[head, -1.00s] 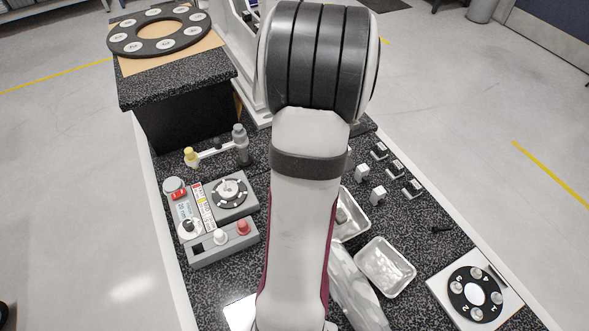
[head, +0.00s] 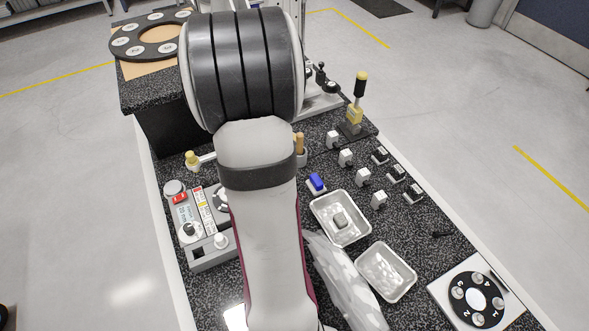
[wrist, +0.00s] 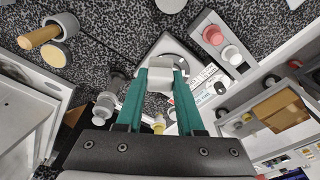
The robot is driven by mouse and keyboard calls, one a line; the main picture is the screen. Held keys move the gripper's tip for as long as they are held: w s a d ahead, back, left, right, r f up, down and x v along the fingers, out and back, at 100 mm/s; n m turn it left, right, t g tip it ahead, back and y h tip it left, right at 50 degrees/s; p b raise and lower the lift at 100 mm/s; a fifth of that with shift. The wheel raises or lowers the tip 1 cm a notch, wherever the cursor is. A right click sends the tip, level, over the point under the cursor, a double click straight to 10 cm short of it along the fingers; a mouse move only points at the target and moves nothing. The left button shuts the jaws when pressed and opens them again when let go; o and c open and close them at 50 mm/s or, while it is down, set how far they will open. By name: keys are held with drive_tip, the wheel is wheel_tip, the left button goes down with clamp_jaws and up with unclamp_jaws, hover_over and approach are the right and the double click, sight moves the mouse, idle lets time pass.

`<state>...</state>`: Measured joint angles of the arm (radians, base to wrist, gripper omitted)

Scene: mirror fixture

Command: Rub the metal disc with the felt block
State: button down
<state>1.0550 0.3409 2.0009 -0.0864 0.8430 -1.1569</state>
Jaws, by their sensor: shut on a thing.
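In the wrist view my gripper (wrist: 160,74) has its teal fingers closed on a pale grey block (wrist: 155,75). I cannot tell its material. Beyond it lies a grey square fixture (wrist: 184,62), its centre hidden by the block and fingers. I cannot tell whether the block touches it. In the head view my arm covers the gripper and most of this fixture's dark round plate (head: 222,199). The metal disc cannot be made out for certain. Another grey block (head: 340,220) lies in a foil tray (head: 318,212).
A second foil tray (head: 408,272) stands in front of the first. A blue-topped piece (head: 317,183), white holders (head: 363,178) and a yellow-handled tool (head: 359,90) stand to the right. A grey box with knobs (head: 212,253) is close by at the left.

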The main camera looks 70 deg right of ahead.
drive_tip(key=w+a+n, duration=0.2)
drive_tip(key=w+a, duration=0.1)
drive_tip(key=w, duration=0.2)
drive_tip(key=shift+s+f, duration=0.15)
drive_tip(key=shift+f, duration=1.3)
drive_tip(key=shift+s+f, duration=0.15)
drive_tip(key=shift+f, duration=1.3)
drive_tip(key=shift+w+d+f, duration=0.2)
drive_tip(key=shift+w+f, duration=0.05)
drive_tip(key=shift+f, duration=0.5)
drive_tip(key=shift+w+d+f, duration=0.1)
drive_tip(key=shift+w+d, duration=1.75)
drive_tip(key=shift+s+a, duration=2)
drive_tip(key=shift+s, duration=0.05)
drive_tip(key=shift+w, duration=0.2)
drive_tip(key=shift+w+d, duration=1.85)
drive_tip(key=shift+d, duration=0.05)
drive_tip(key=shift+s+a, duration=2)
drive_tip(key=shift+a, duration=0.05)
wheel_tip(320, 180, up, 8)
